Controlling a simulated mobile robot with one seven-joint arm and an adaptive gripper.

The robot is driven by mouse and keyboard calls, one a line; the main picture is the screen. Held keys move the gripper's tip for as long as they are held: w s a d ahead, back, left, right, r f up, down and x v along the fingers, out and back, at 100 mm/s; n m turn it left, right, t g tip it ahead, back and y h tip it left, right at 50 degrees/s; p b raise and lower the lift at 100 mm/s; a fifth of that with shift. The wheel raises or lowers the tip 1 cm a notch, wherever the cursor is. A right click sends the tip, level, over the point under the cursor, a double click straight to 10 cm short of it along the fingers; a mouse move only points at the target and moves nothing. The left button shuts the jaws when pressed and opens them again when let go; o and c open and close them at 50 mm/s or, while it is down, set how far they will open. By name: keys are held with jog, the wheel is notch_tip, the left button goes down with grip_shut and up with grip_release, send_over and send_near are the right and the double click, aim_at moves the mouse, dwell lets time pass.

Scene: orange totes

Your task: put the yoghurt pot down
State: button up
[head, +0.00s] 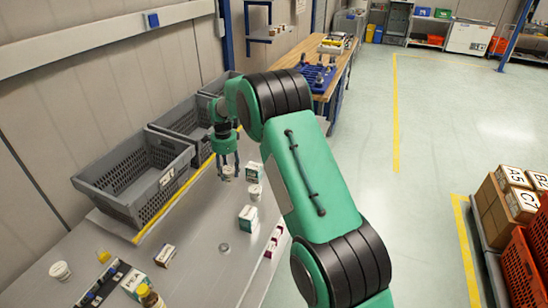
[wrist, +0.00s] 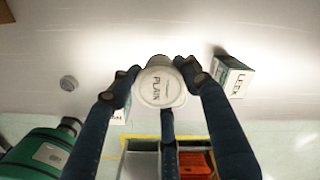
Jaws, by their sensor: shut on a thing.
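The yoghurt pot (wrist: 161,86) is white, and its lid reads PLAIN in the wrist view. My gripper (wrist: 160,78) has its dark fingers closed around the pot's sides. In the head view my gripper (head: 228,164) points down over the grey worktop, just right of the grey crates, with the pot (head: 228,172) between its fingertips. The pot looks roughly upright. I cannot tell whether its base touches the worktop (head: 190,265).
A LEEK box (wrist: 229,77) stands close beside the pot. Another white pot (head: 255,192) and a green-and-white box (head: 248,217) stand nearby. An empty grey crate (head: 132,180) is to the left. The worktop around a small grey disc (head: 224,247) is mostly clear.

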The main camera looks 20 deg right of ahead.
jog(key=shift+f, duration=0.5)
jog(key=shift+f+b, duration=0.45)
jog(key=shift+f, duration=2.65)
jog(key=shift+f+b, duration=0.3)
jog(key=shift+f, duration=1.6)
jog(key=shift+f, duration=0.1)
jog(key=o, duration=1.3)
